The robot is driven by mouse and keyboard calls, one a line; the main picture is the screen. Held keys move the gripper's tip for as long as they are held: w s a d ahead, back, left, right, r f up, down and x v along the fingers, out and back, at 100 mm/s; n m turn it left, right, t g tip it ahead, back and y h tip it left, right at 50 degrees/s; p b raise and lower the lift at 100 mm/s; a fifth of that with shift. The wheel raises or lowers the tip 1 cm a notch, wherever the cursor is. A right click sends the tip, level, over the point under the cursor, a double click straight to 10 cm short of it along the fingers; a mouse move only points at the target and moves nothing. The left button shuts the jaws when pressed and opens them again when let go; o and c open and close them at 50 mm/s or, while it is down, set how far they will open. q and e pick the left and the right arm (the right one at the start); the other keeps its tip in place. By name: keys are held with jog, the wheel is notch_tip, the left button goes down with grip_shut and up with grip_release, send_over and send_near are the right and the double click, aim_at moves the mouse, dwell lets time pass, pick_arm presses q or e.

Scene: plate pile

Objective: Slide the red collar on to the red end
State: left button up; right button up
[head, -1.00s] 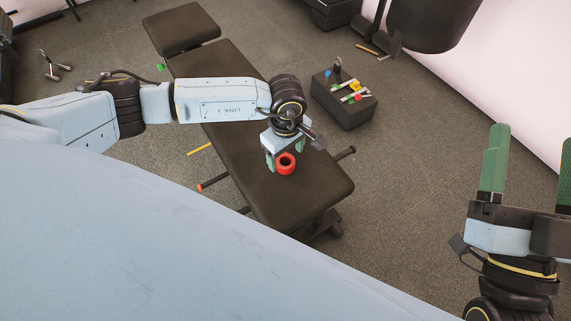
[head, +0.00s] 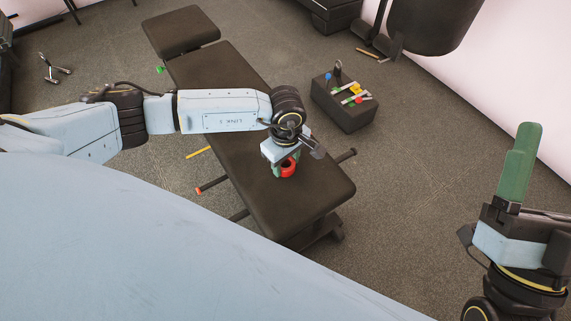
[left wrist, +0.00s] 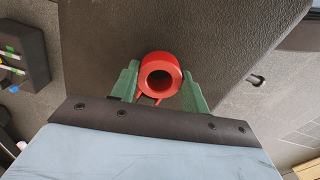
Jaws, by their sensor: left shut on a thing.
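The red collar (head: 289,170) is a thick ring with a round hole, on or just above the near part of the dark bench (head: 315,195). My left gripper (head: 286,166) is shut on it; in the left wrist view the collar (left wrist: 160,62) sits between the two green fingers, its hole facing the camera. A dark bar with a red end (head: 199,191) sticks out on the bench's left side, apart from the collar.
A yellow-tipped bar (head: 198,152) and a green end (head: 160,69) show left of the bench. A dark bar end (head: 347,154) sticks out on its right. A black box (head: 345,108) with small coloured things stands on the floor to the right.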

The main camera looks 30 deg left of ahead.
pick_arm(q)
jog(key=shift+r, duration=0.15)
jog(key=shift+c, duration=0.4)
jog(key=shift+r, duration=0.2)
jog(key=shift+r+p, duration=0.35)
jog(key=shift+p, duration=0.05)
notch_tip(320, 180, up, 4)
jog(key=shift+r+p, duration=0.2)
jog(key=shift+p, duration=0.85)
jog(key=shift+r+p, duration=0.85)
jog(key=shift+r, duration=1.3)
pick_arm(e)
jog(key=w+f+g+h, duration=0.3)
jog(key=f+g, duration=0.6)
jog(key=f, duration=0.1)
jog(key=shift+w+d+f, duration=0.3)
jog(key=shift+w, duration=0.05)
pick_arm(q)
jog(key=shift+w, duration=0.1)
